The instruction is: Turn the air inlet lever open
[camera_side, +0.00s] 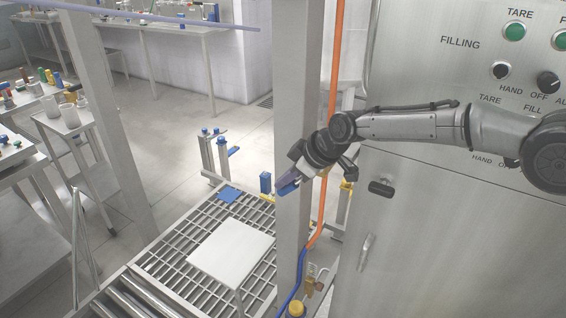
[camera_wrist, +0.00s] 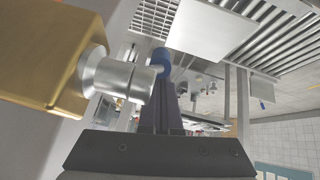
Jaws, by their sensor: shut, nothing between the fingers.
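My gripper (camera_side: 288,186) is at the end of the arm in the side view, pointing down and left in front of the grey upright post. In the wrist view its slim fingers (camera_wrist: 162,98) are shut together with nothing between them. A blue part (camera_wrist: 160,60) shows at their far end; I cannot tell whether it is the lever or a fingertip. A brass block (camera_wrist: 50,55) with a silver round fitting (camera_wrist: 118,78) is close on the left of the fingers. The fitting overlaps them in the picture; contact cannot be told. I cannot clearly identify the air inlet lever.
A steel control cabinet (camera_side: 460,240) fills the right of the side view. An orange hose (camera_side: 328,205) and a blue hose (camera_side: 290,299) run down beside the post (camera_side: 293,90). A brass fitting (camera_side: 315,283) is low down. A roller conveyor (camera_side: 160,262) with a white plate (camera_side: 230,252) lies left.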

